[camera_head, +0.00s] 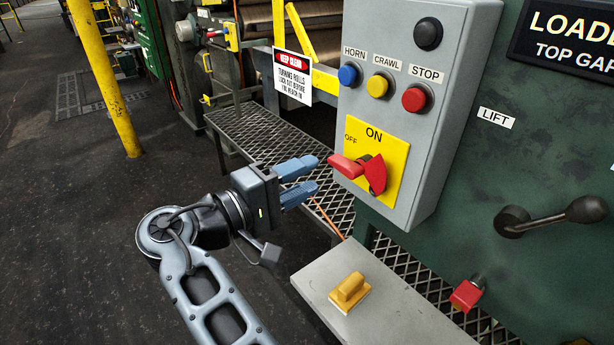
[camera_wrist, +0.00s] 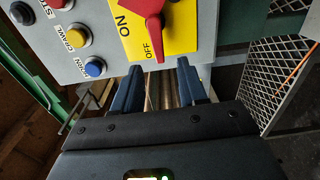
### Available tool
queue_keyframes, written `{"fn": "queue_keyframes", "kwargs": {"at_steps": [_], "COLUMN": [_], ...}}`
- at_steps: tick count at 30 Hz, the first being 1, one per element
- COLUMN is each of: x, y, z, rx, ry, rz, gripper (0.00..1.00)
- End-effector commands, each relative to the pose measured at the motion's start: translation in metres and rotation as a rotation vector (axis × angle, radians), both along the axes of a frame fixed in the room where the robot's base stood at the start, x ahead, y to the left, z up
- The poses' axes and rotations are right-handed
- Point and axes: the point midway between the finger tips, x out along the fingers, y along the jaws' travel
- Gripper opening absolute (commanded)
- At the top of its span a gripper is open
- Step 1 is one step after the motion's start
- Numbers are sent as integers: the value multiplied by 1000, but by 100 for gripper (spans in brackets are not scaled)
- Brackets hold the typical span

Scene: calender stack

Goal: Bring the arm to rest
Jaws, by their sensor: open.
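My gripper (camera_head: 298,182) is open and empty, with two blue fingers, held out in front of the grey control box (camera_head: 449,65). Its fingertips point at the red rotary switch (camera_head: 375,174) on the yellow ON/OFF plate (camera_head: 388,155). In the head view the handle's end lies just right of the fingertips, with a small gap showing. In the wrist view my gripper (camera_wrist: 160,80) has its fingers apart, and the red switch (camera_wrist: 146,8) shows beyond them with its handle by the OFF mark. Nothing is between the fingers.
Blue (camera_head: 348,75), yellow (camera_head: 377,86) and red (camera_head: 415,98) buttons sit above the switch. A grey table (camera_head: 390,310) with a yellow block (camera_head: 349,291) is below. A lever (camera_head: 550,216) and a red-handled valve (camera_head: 467,295) are at right. A yellow post (camera_head: 105,75) stands left; floor there is open.

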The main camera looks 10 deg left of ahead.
Motion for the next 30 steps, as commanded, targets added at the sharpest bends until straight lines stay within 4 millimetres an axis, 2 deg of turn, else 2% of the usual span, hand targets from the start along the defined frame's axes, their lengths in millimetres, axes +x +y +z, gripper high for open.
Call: {"fn": "queue_keyframes", "kwargs": {"at_steps": [5, 8, 11, 16, 21, 24, 30], "x": [1, 1, -1, -19, -55, -83, -148], "y": [-3, -15, -37, -84, -128, -152, -196], "z": [-5, -29, -71, -156, -224, -255, -293], "rx": [2, 12, 43, 148, 294, 395, 614], "ry": [7, 41, 101, 219, 308, 343, 372], "rz": [5, 30, 82, 191, 277, 316, 369], "gripper": [42, 42, 42, 42, 42, 42, 42]}}
